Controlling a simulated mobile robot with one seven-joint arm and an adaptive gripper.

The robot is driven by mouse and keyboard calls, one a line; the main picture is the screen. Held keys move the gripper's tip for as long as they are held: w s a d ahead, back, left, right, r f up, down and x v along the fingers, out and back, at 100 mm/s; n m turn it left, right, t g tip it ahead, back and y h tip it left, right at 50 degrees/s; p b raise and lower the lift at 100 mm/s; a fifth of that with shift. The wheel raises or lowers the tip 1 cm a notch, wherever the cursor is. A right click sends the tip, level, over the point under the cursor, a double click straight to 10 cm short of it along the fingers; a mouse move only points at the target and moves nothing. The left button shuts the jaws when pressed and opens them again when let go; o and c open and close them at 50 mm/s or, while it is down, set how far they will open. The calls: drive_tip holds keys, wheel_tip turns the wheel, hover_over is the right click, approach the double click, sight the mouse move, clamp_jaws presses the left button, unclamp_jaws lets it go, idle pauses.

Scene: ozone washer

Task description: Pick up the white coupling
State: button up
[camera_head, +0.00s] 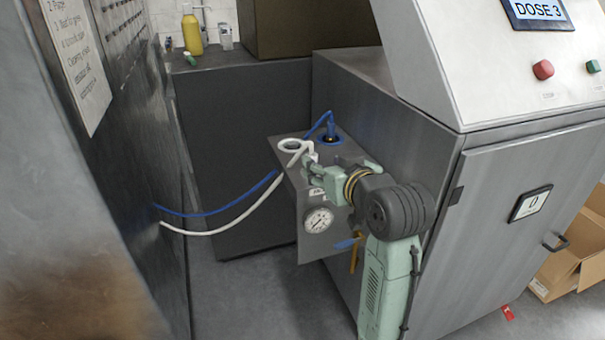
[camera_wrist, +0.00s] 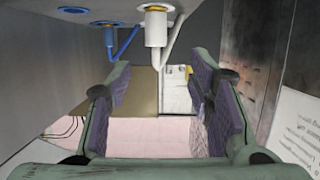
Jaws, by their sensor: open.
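The white coupling (camera_wrist: 156,29) is a small white cylinder with a white hose from its side, seated at a gold-ringed port in the wrist view. In the head view the white coupling (camera_head: 307,148) shows beside a white ring on the grey shelf, its lower part hidden by my gripper. My gripper (camera_head: 313,167) is open, close to the coupling on its near side. In the wrist view my gripper's purple-padded fingers (camera_wrist: 160,92) are wide apart with nothing between them. The coupling lies beyond the fingers, toward the picture's top.
A blue coupling (camera_head: 329,136) with a blue hose stands in a blue ring close by. Hoses droop from the shelf to the left panel (camera_head: 130,130). A gauge (camera_head: 319,220) is on the shelf's front. The grey machine (camera_head: 400,130) is at right; a yellow bottle (camera_head: 192,35) stands behind.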

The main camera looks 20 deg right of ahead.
sight(313, 156)
drive_tip(key=x, duration=0.4)
drive_tip(key=shift+w+f+p, duration=0.1)
drive_tip(key=shift+w+p, duration=0.25)
drive_tip(key=shift+w, duration=0.05)
drive_tip(key=shift+d+p+x, duration=0.15)
drive_tip(key=shift+p+x, duration=0.3)
drive_tip(key=shift+x, duration=0.9)
drive_tip(key=shift+d+p+x, duration=0.2)
drive_tip(key=shift+p+x, duration=0.2)
drive_tip(key=shift+x, duration=0.95)
drive_tip(key=shift+f, duration=0.15)
drive_tip(key=shift+c, duration=0.4)
drive_tip(key=shift+s, duration=0.1)
clamp_jaws()
